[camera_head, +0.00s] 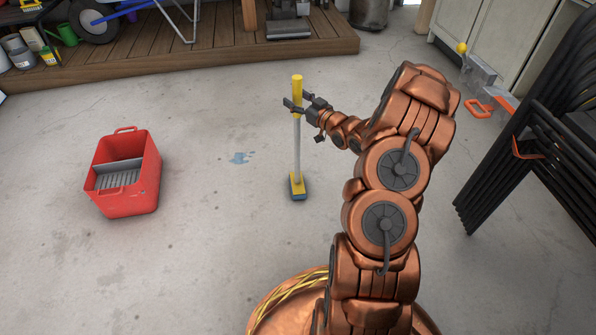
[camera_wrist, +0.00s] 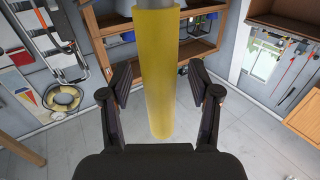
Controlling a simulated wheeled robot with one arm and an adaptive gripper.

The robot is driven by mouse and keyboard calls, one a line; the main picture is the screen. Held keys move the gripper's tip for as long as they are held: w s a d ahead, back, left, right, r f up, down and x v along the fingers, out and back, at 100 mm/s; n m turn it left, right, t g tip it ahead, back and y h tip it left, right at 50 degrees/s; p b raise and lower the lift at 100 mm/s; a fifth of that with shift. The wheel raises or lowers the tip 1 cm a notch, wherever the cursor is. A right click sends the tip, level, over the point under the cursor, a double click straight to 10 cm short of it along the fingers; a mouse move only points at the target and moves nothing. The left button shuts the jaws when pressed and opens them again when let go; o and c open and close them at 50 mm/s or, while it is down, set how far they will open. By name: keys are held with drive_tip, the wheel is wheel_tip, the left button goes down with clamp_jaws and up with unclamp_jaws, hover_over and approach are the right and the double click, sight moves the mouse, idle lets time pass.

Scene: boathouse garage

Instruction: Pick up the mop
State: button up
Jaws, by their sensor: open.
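The mop (camera_head: 297,140) stands upright on the concrete floor, with a yellow grip at the top, a pale shaft and a yellow and blue head at the bottom. My gripper (camera_head: 298,106) is at the lower part of the yellow grip, reaching in from the right. In the wrist view the yellow grip of the mop (camera_wrist: 159,75) stands between the two fingers of my gripper (camera_wrist: 160,85). The fingers are open, with a gap visible on each side of the grip. The mop's head is out of the wrist view.
A red mop bucket (camera_head: 142,190) stands on the floor at the left. A wooden platform (camera_head: 150,65) runs along the back. Stacked black chairs (camera_head: 535,130) stand at the right. The floor around the mop is clear.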

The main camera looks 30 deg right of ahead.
drive_tip(key=shift+c, duration=0.3)
clamp_jaws()
